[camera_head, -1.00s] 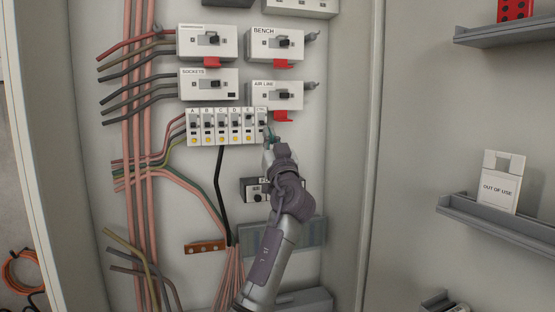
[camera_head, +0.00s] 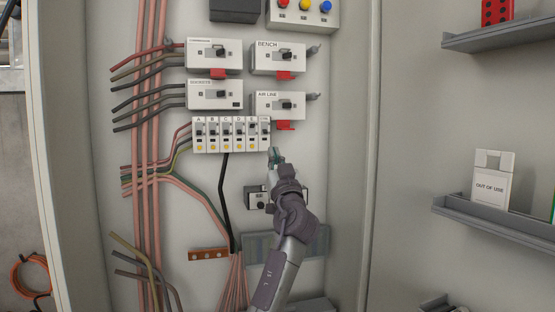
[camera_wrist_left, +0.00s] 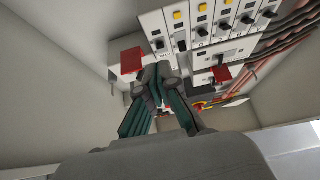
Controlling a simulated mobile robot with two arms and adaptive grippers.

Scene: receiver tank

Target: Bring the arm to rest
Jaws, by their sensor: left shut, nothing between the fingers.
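My left arm reaches up from the bottom of the head view. Its gripper (camera_head: 276,156) is shut and empty, just below the right end of the breaker row (camera_head: 231,135), in front of the panel. A small gap seems to lie between the fingertips and the row, but the exact depth is hard to tell. In the left wrist view, the gripper (camera_wrist_left: 158,78) shows its dark green finger pads, with the breaker row (camera_wrist_left: 205,22) above and to the right. My right gripper is not in view.
Switch boxes labelled BENCH (camera_head: 278,58) and AIR LINE (camera_head: 280,105) carry red tabs. Bundled wires (camera_head: 150,200) run down the left. On the right wall, a shelf (camera_head: 490,220) holds an OUT OF USE card (camera_head: 491,181). The panel's cabinet wall (camera_head: 352,130) stands right of my arm.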

